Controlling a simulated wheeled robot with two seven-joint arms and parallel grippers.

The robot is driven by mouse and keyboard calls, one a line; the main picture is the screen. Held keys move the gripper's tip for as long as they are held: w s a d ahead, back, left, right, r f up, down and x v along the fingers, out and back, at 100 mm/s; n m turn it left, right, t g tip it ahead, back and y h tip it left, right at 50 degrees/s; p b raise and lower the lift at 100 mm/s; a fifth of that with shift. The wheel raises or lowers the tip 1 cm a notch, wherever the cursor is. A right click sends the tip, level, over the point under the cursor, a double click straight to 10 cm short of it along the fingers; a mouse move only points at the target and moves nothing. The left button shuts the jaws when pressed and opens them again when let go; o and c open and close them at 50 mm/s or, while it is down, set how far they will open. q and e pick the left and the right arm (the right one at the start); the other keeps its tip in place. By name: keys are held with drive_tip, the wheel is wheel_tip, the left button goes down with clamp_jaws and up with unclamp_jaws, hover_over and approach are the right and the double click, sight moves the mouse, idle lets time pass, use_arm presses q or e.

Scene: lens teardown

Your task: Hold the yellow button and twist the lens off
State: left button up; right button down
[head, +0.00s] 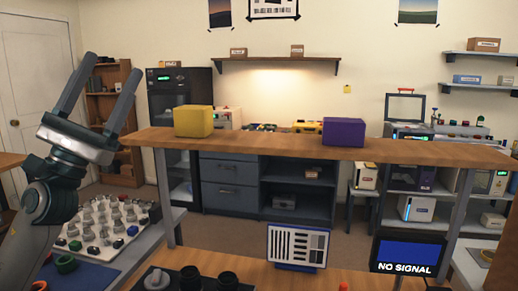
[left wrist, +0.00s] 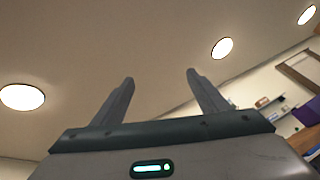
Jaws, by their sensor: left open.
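My left gripper (head: 114,64) is raised at the left of the head view, fingers pointing up and spread apart with nothing between them. In the left wrist view its two fingers (left wrist: 160,76) also stand apart and empty against the ceiling. I cannot make out a yellow button or a camera body. My right gripper is not in view.
A raised wooden shelf (head: 270,146) crosses the view, bearing a yellow box (head: 193,121) and a purple box (head: 343,132). Below stand a striped test chart (head: 297,246) and a "NO SIGNAL" monitor (head: 408,254). A tray of several small parts (head: 100,225) lies at left.

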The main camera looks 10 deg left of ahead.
use_arm(q)
drive_tip(key=w+d+f+n+y, duration=0.3)
drive_tip(key=d+f+n+y, duration=0.25)
drive_tip(key=d+f, duration=0.6)
drive_tip(key=w+d+f+n+y, duration=0.2)
drive_tip(key=d+f+n+y, duration=0.3)
drive_tip(key=f, duration=1.1)
drive_tip(key=s+d+f+n+g+y, duration=0.1)
drive_tip(key=s+d+f+g+y, duration=0.1)
drive_tip(key=s+d+f, duration=0.5)
drive_tip(key=s+d+f+n+g+y, duration=0.1)
drive_tip(key=s+d+f+g, duration=0.4)
drive_tip(key=f, duration=0.7)
drive_tip(key=s+d+n, duration=0.1)
drive_tip(key=s+d, duration=0.1)
drive_tip(key=d, duration=0.2)
drive_tip(key=shift+d+f+y, duration=0.2)
drive_tip(key=shift+y, duration=0.15)
drive_tip(key=shift+w, duration=0.15)
drive_tip(key=w, duration=1.1)
drive_tip(key=shift+w, duration=0.4)
drive_tip(key=shift+d, duration=0.1)
